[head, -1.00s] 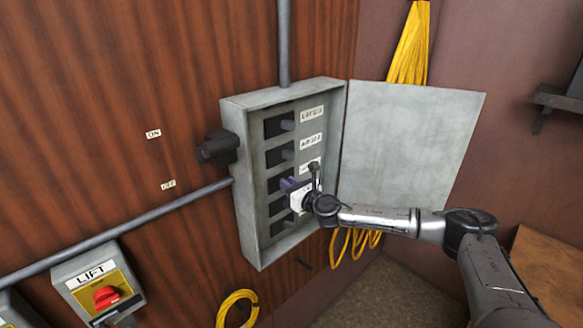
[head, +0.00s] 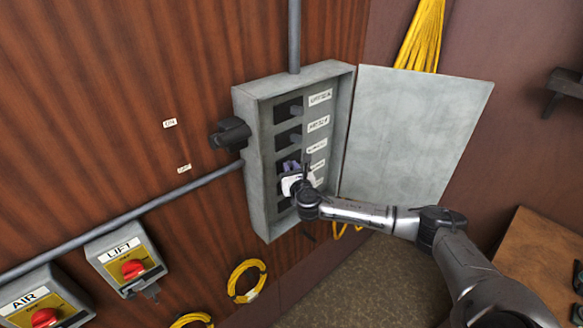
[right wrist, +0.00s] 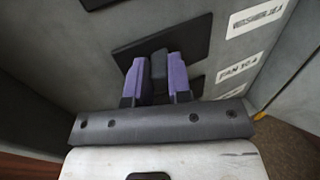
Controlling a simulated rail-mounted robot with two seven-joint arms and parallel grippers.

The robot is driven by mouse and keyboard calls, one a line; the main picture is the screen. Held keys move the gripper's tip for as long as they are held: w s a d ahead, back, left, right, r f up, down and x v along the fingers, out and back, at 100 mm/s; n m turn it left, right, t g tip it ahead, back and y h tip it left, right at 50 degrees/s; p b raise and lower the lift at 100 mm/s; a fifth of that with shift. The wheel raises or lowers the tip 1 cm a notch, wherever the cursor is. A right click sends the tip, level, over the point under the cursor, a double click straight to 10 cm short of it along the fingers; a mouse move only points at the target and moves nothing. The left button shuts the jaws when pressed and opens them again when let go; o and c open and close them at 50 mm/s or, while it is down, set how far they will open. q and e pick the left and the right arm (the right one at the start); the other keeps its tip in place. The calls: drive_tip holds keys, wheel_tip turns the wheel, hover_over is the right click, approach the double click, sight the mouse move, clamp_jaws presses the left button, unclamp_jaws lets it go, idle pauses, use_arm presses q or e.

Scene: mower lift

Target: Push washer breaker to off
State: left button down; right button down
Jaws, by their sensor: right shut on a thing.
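The breaker box (head: 245,100) hangs on the wall with its door open to the right. It holds a column of dark breakers with white labels. My right gripper (head: 290,167) reaches in at the third row. In the right wrist view its purple fingers (right wrist: 157,75) are shut on the dark lever of the washer breaker (right wrist: 158,70), one finger on each side. The black plate behind that lever lines up with the washer label (right wrist: 257,15). The fan label (right wrist: 237,68) is below. In the head view my gripper hides the lever. My left gripper is out of view.
The open door (head: 420,130) stands right of the box, above my right forearm. A large dark handle (head: 230,134) sticks out from the box's left side. The lift switch (head: 127,260) and air switch (head: 45,300) are lower left. Yellow cable (head: 246,281) hangs below.

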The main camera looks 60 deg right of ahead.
drive_tip(key=shift+r, duration=0.1)
drive_tip(key=c, duration=1)
unclamp_jaws()
drive_tip(key=shift+c, duration=0.2)
drive_tip(key=b+v, duration=0.4)
drive_tip(key=v, duration=0.9)
drive_tip(key=shift+s+a, duration=0.25)
drive_tip(key=shift+s, duration=0.05)
